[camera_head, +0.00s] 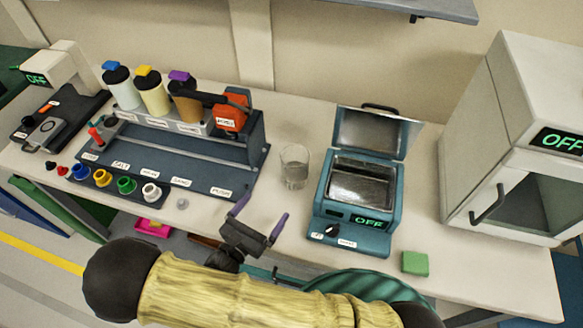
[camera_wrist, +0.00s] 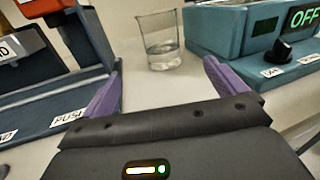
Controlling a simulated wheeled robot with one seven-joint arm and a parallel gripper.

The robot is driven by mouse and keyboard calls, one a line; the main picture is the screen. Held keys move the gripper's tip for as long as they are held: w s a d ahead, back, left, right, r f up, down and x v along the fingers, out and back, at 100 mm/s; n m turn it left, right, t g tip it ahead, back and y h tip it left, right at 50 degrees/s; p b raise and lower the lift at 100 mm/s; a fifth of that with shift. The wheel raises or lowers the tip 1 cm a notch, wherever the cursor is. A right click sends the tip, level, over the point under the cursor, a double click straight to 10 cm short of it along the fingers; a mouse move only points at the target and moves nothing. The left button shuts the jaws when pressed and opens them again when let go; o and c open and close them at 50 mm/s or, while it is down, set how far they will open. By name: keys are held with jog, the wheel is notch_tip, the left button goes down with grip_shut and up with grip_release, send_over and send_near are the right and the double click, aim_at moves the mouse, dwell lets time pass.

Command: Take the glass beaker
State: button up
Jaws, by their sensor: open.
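The glass beaker (camera_head: 294,167) stands upright on the bench, between the blue dispensing station and the teal open-lidded bath. It is clear, with what looks like some clear liquid in its lower part. In the wrist view the beaker (camera_wrist: 159,41) stands ahead of my gripper, between the lines of the two fingers. My gripper (camera_head: 258,219) is open and empty, its purple fingers spread, on the near side of the beaker and apart from it. The wrist view shows both fingertips (camera_wrist: 162,72), with a gap between them and the beaker.
The dispensing station (camera_head: 215,177) with bottles and coloured knobs is close on the left. The bath (camera_head: 352,238), marked OFF, is close on the right. A green block (camera_head: 415,263) lies near the bench's front edge. A white oven (camera_head: 490,150) stands at the far right.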

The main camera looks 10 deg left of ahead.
aim_at(288, 178)
jog(key=p+x, duration=0.2)
jog(key=x, duration=0.9)
jog(key=shift+d, duration=0.1)
jog(key=shift+s+p, duration=0.1)
jog(key=shift+p, duration=0.2)
